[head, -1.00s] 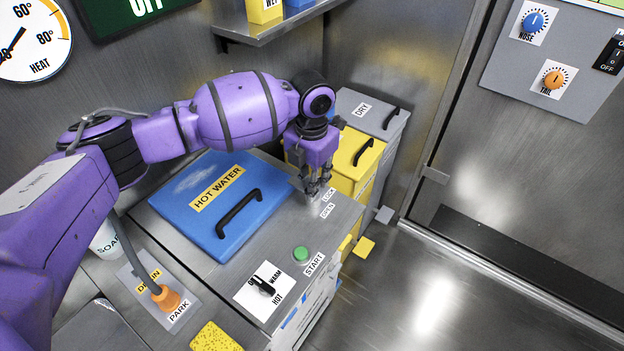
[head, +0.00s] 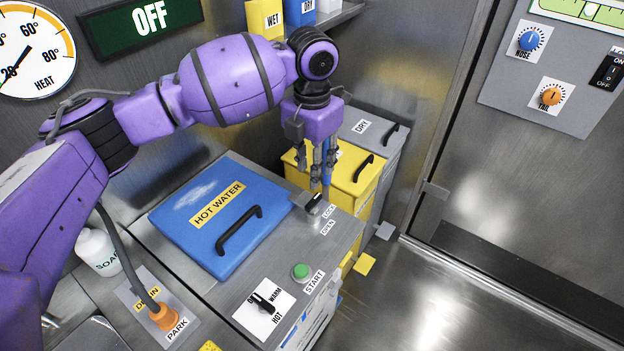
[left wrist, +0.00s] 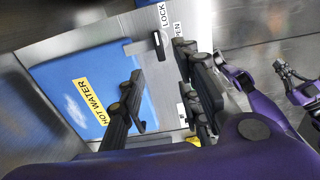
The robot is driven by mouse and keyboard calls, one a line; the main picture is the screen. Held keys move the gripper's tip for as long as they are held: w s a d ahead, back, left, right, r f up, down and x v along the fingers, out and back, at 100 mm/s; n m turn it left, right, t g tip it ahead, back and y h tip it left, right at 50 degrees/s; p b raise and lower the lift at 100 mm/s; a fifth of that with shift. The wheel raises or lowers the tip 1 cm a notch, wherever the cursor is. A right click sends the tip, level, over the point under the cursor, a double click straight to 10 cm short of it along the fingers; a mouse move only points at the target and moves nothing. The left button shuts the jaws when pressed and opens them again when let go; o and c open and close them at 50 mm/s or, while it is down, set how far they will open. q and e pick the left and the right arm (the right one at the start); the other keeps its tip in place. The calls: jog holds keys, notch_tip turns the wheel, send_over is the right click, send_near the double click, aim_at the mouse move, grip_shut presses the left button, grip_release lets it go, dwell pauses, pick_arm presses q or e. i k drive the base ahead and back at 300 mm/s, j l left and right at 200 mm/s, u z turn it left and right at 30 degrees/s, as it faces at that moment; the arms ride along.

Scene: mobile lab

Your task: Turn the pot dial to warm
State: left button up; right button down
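The pot dial (head: 264,302) is a black knob on a white plate marked OFF, WARM and HOT, at the front of the steel counter in the head view. One end of the knob lies near the OFF mark, partly covering it. My left gripper (head: 320,182) points down, well behind the dial, just above a black latch handle (head: 314,203) by the LOCK and OPEN labels. In the left wrist view its fingers (left wrist: 160,68) are apart with nothing between them, and the latch handle (left wrist: 157,42) lies beyond them. My right gripper (left wrist: 291,72) shows small at the right there; its opening is unclear.
A blue HOT WATER lid (head: 200,222) with a black handle lies left of the latch. A green START button (head: 300,271) is close behind the dial. An orange drain plug (head: 164,317) is left of it. Yellow (head: 340,190) and grey bins stand behind.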

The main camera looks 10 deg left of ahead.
aim_at(264, 307)
jog(key=k, duration=1)
